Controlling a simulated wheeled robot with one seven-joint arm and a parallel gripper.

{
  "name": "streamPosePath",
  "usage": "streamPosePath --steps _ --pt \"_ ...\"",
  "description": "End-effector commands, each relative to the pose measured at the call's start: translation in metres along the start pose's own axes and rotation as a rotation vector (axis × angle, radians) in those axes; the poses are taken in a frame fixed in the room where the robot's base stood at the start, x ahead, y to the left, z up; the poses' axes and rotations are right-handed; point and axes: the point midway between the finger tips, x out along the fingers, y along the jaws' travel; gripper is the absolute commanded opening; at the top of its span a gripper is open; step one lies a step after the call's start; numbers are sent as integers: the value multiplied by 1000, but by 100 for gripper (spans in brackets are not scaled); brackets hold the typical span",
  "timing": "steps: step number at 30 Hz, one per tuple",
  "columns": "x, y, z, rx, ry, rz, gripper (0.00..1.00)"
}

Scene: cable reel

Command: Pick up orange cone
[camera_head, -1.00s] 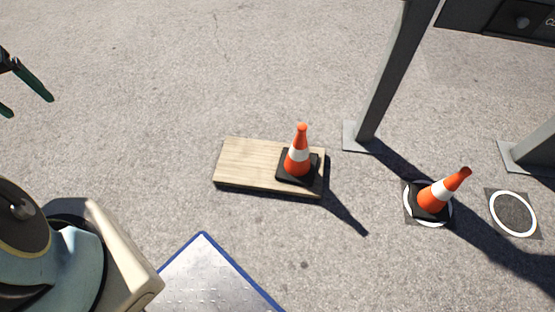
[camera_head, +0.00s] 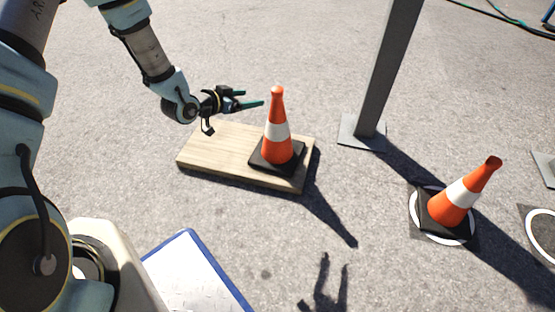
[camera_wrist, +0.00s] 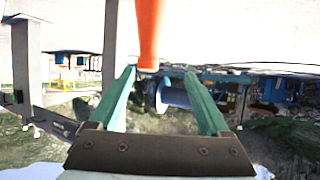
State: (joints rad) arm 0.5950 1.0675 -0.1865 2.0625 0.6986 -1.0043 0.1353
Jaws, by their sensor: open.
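An orange cone (camera_head: 277,145) with a white band and a black base stands upright on a wooden board (camera_head: 212,150). My gripper (camera_head: 251,97) is open and empty, just left of the cone's upper part in the head view. In the wrist view, which looks upside down, the cone's orange top (camera_wrist: 148,35) hangs from the upper edge, and its tip lies between the lines of my two green fingers (camera_wrist: 159,73). I cannot tell the exact gap. A second orange cone (camera_head: 452,203) stands on a white ring marker at the right.
A grey post (camera_head: 385,75) with a foot plate (camera_head: 361,132) rises right of the board. A blue-edged metal plate (camera_head: 195,275) lies at the lower left. Another ring marker (camera_head: 540,230) is at the right edge. Bare asphalt lies between them.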

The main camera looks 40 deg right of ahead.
Motion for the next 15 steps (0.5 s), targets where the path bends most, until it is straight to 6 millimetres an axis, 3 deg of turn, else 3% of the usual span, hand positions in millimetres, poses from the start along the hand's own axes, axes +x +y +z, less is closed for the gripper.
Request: streamPosePath --steps 1,4,15 --pt "11 9 11 4 20 19 81" --pt "20 17 13 7 47 38 81" --pt "69 21 9 9 53 42 81"
